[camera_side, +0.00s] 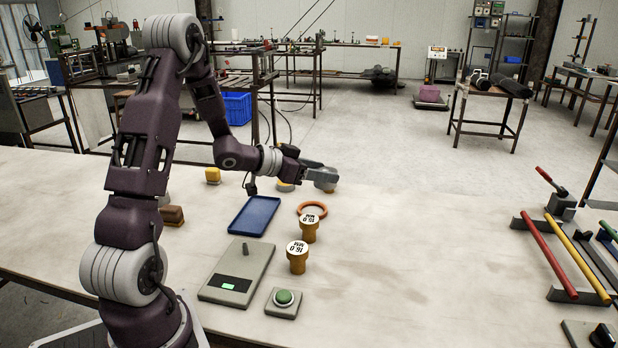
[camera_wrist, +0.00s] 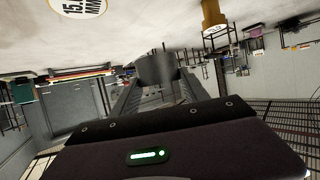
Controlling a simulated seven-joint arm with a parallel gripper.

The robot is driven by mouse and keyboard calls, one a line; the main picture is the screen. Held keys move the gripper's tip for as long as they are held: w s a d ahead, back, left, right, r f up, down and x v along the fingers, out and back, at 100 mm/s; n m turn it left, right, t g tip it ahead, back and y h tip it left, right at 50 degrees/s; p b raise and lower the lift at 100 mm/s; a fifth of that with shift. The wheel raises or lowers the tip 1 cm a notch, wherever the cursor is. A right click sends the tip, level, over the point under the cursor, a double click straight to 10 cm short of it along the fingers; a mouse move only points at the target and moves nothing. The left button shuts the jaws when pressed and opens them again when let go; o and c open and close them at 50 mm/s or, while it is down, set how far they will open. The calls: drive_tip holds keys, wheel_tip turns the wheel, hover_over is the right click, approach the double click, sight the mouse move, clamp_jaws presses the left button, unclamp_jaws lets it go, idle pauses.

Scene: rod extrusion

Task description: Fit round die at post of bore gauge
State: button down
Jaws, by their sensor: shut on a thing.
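The round die (camera_side: 327,177) is a short grey cylinder at the end of my gripper (camera_side: 317,170), over the back part of the bench. In the wrist view the die (camera_wrist: 157,68) shows as a dark grey cylinder between the two fingers (camera_wrist: 156,82), which are shut on it. The bore gauge (camera_side: 222,284) is a flat grey box with a lit green display near the front of the bench. Its thin post (camera_side: 244,252) stands upright, well to the front left of the die. Whether the die touches anything beneath it is unclear.
A green button box (camera_side: 283,303) sits beside the gauge. Coloured rods (camera_side: 549,258) lie on a rack at right; the middle right bench is clear.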

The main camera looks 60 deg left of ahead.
drive_tip(key=s+d+r+m+h, duration=0.1)
drive_tip(key=d+r, duration=0.1)
drive_tip(key=d, duration=0.6)
drive_tip(key=s+d+r+m+h, duration=0.1)
drive_tip(key=s+d+h, duration=0.1)
drive_tip(key=d, duration=0.6)
wheel_tip(320, 180, up, 6)
drive_tip(key=n+y, duration=0.6)
drive_tip(key=y, duration=0.2)
hover_over(331, 170)
drive_tip(key=w+d, duration=0.1)
drive_tip(key=w, duration=0.1)
drive_tip(key=f+n+g+y, duration=0.1)
drive_tip(key=f, duration=0.1)
drive_tip(key=s+f+n+g+y, duration=0.1)
drive_tip(key=f+n+y, duration=0.1)
drive_tip(key=f, duration=0.1)
drive_tip(key=s+a+f+n+g+y, duration=0.1)
drive_tip(key=f+y, duration=0.1)
drive_tip(key=shift+s+f+n, duration=0.1)
drive_tip(key=shift+f+n, duration=0.2)
drive_tip(key=shift+n, duration=0.1)
drive_tip(key=s+d+n+g+y, duration=0.2)
drive_tip(key=s+d+n+g, duration=0.2)
drive_tip(key=s+n+g, duration=1.2)
drive_tip(key=s+g, duration=0.1)
drive_tip(key=s, duration=0.7)
drive_tip(key=shift+y, duration=0.4)
drive_tip(key=shift+r, duration=0.15)
